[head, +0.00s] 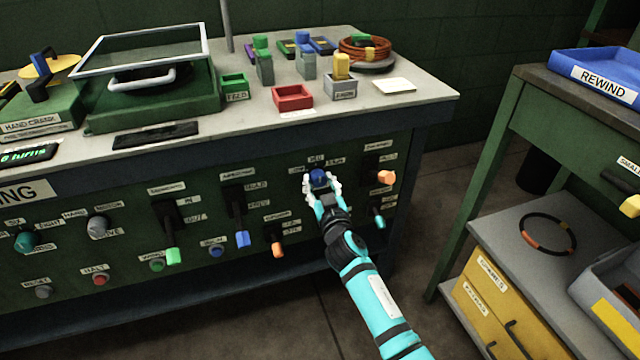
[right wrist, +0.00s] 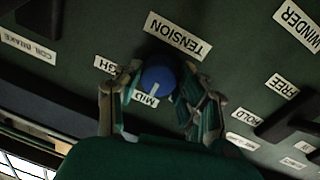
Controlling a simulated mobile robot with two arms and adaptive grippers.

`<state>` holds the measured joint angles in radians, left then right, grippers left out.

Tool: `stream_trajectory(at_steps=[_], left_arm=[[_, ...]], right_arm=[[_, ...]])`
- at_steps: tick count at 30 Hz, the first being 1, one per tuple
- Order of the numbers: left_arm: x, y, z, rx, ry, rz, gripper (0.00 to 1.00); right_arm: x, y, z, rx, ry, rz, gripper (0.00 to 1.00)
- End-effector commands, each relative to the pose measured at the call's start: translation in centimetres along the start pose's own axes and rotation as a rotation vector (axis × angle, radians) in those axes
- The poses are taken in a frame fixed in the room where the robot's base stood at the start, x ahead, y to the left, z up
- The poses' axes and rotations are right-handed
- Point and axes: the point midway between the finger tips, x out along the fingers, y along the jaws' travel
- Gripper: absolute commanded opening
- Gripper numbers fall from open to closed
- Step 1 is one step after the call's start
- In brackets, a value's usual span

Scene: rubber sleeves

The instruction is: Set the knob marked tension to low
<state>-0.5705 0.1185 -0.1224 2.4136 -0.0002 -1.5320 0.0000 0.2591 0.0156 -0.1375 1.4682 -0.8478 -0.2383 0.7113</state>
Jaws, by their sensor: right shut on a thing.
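The tension knob is a round blue knob (head: 318,176) on the front panel of the bench. In the right wrist view the blue knob (right wrist: 158,78) sits beside the tension label (right wrist: 177,36). Its white pointer line aims at the mid label (right wrist: 147,99). A label ending in GH (right wrist: 106,65) is partly covered by a finger. No low label can be read in the wrist view. My right gripper (head: 320,184) is shut on the knob, with one finger on each side, as the wrist view also shows (right wrist: 157,92). My left gripper is not in view.
Close to the right is an orange lever (head: 386,177), with a teal one (head: 378,222) below it. A blue lever (head: 242,238) and another orange lever (head: 278,249) are to the left. A green side bench (head: 500,130) stands at right.

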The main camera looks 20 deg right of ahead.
Motion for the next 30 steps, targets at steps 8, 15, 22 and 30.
stream_trajectory(at_steps=[8,15,22,30], left_arm=[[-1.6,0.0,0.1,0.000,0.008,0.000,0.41],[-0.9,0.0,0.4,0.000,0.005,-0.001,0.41],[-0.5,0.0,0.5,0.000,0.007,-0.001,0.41],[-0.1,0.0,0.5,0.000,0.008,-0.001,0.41]], right_arm=[[0.0,0.0,0.2,-0.124,0.009,0.002,0.06],[0.0,0.0,0.3,-0.328,0.026,0.004,0.06],[0.0,0.0,0.3,-0.535,0.043,0.006,0.06],[0.0,0.0,0.3,-0.729,0.059,0.008,0.06]])
